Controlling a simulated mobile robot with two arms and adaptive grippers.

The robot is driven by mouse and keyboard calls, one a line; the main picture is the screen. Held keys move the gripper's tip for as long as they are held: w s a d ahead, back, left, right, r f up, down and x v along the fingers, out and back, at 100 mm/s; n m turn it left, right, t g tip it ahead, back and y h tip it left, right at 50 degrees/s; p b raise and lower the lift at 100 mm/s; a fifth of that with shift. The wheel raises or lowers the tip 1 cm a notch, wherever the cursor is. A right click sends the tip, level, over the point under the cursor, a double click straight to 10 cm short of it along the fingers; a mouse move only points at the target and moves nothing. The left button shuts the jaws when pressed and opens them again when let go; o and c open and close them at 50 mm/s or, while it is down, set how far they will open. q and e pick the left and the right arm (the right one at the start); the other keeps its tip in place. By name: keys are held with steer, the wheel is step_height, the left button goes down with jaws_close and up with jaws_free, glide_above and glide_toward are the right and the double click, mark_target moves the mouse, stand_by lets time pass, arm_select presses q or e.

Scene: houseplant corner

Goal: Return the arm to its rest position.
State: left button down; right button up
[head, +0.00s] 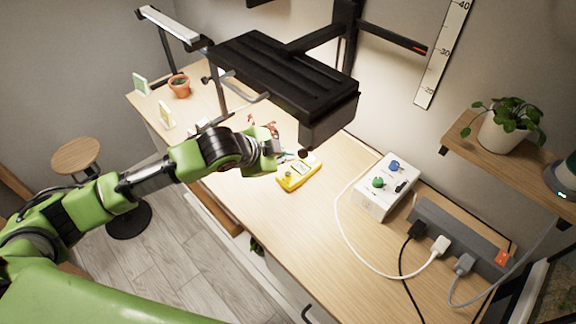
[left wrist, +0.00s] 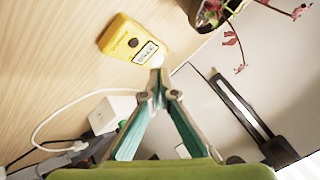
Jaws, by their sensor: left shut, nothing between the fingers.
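My left arm reaches in from the left over the wooden bench in the head view. Its green left gripper (head: 288,157) is above the bench, beside a yellow meter (head: 298,175) that lies on the bench top. In the left wrist view the teal fingers of my left gripper (left wrist: 158,78) come together at the tips, with nothing between them. The yellow meter (left wrist: 128,38) lies beyond the fingertips there, apart from them as far as I can tell. My right gripper is not in view.
A black lamp (head: 280,80) hangs over the bench. A white control box (head: 384,188) and a grey power strip (head: 460,238) with cables are at the right. A potted plant (head: 505,128) stands on a wall shelf. A stool (head: 76,156) is at the left. The front bench top is clear.

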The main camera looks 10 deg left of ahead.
arm_select(q)
step_height(320, 180, up, 2)
steer(key=shift+p, duration=0.85)
